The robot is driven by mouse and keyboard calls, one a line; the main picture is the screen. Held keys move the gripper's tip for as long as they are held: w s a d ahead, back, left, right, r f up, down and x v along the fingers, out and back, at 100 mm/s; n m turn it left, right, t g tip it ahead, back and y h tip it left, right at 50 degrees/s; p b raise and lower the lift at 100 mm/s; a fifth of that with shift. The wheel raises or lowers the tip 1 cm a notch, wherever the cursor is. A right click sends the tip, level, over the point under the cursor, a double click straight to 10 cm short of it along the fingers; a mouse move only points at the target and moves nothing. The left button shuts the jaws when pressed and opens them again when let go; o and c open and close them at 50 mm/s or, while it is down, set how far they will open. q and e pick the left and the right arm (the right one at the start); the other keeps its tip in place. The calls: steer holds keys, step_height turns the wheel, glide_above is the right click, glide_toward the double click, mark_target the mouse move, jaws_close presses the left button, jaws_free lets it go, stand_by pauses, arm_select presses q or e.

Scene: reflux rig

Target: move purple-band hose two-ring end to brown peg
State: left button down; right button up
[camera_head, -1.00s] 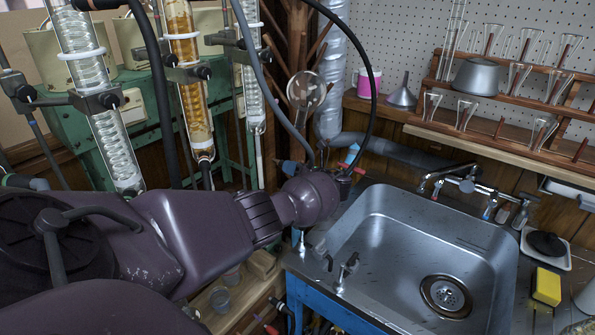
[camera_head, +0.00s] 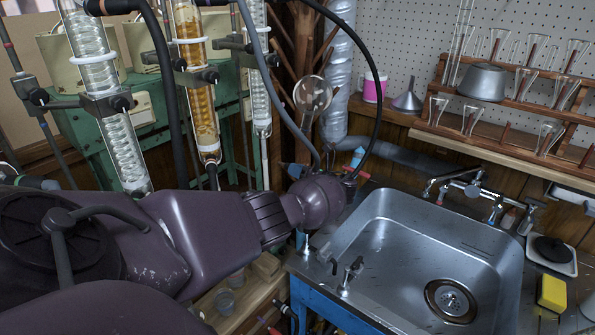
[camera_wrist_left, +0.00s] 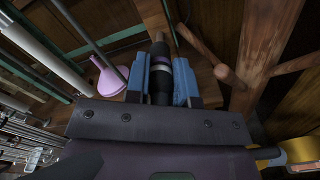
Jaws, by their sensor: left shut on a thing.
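My left gripper (camera_wrist_left: 161,72) is shut on the black end of a hose (camera_wrist_left: 160,88) in the left wrist view, with a blue finger on each side. A purple band and pale ring show on this end between the fingers. Its tip points up the picture, close to brown wooden pegs (camera_wrist_left: 224,73); I cannot tell which is the task's peg, and no contact is clear. In the head view my wrist hides most of the gripper; a blue fingertip (camera_head: 358,157) shows beyond it. A black hose (camera_head: 374,95) arches down behind the wrist. My right gripper is out of view.
A wooden stand with branching pegs (camera_head: 296,50) rises behind the wrist. Glass condensers (camera_head: 196,80) stand left of it. A steel sink (camera_head: 400,235) with taps lies to the right. A pink funnel (camera_wrist_left: 108,77) is left of the gripper in the wrist view.

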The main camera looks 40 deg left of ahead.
arm_select(q)
steer(key=shift+a, duration=0.2)
steer(key=shift+s+a, duration=0.1)
steer(key=shift+a, duration=0.45)
steer(key=shift+a, duration=0.3)
stand_by(0.8)
steer(key=c, duration=0.9)
jaws_free()
steer(key=d, duration=0.7)
steer(key=w+d+p, duration=0.1)
steer(key=d, duration=0.2)
steer(key=shift+w+d, duration=0.1)
steer(key=shift+d, duration=0.3)
steer(key=shift+d+f, duration=0.1)
